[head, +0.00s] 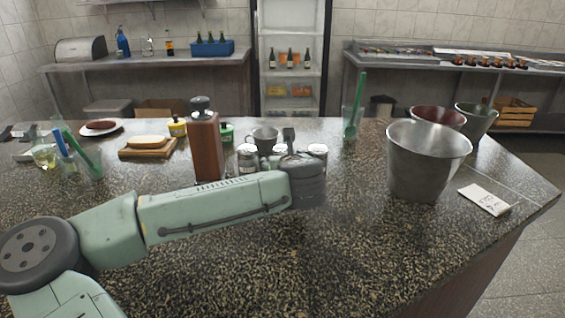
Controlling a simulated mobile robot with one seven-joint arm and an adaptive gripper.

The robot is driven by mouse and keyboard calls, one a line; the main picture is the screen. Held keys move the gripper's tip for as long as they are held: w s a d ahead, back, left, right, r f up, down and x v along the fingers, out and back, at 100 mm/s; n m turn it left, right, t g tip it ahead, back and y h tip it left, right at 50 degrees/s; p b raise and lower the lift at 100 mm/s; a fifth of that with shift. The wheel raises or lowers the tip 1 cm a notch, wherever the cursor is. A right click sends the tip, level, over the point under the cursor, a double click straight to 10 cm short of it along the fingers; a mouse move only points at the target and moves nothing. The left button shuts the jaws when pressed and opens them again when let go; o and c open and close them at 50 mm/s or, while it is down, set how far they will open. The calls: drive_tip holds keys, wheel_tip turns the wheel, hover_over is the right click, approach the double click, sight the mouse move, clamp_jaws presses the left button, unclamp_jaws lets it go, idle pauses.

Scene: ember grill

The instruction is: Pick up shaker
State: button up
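Small shakers with pale metallic tops stand on the speckled dark counter (270,255). One shaker (247,158) is just right of a tall brown wooden mill (205,148) with a dark cap. Another shaker (318,154) shows at the right, behind my wrist, and a third (279,151) is partly covered by it. My arm reaches in from the lower left and ends in a dark wrist and gripper (298,165) in front of these shakers. The fingers are hidden or too small to make out, so I cannot tell whether they touch anything.
A metal mug (265,138) stands behind the shakers. A large metal bucket (424,165) and a white card (485,200) are at the right. Glasses with straws (92,163) and a cutting board (147,152) are at the left. The counter's front is clear.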

drive_tip(key=c, duration=1.1)
drive_tip(key=shift+o, duration=0.2)
drive_tip(key=shift+r, duration=0.15)
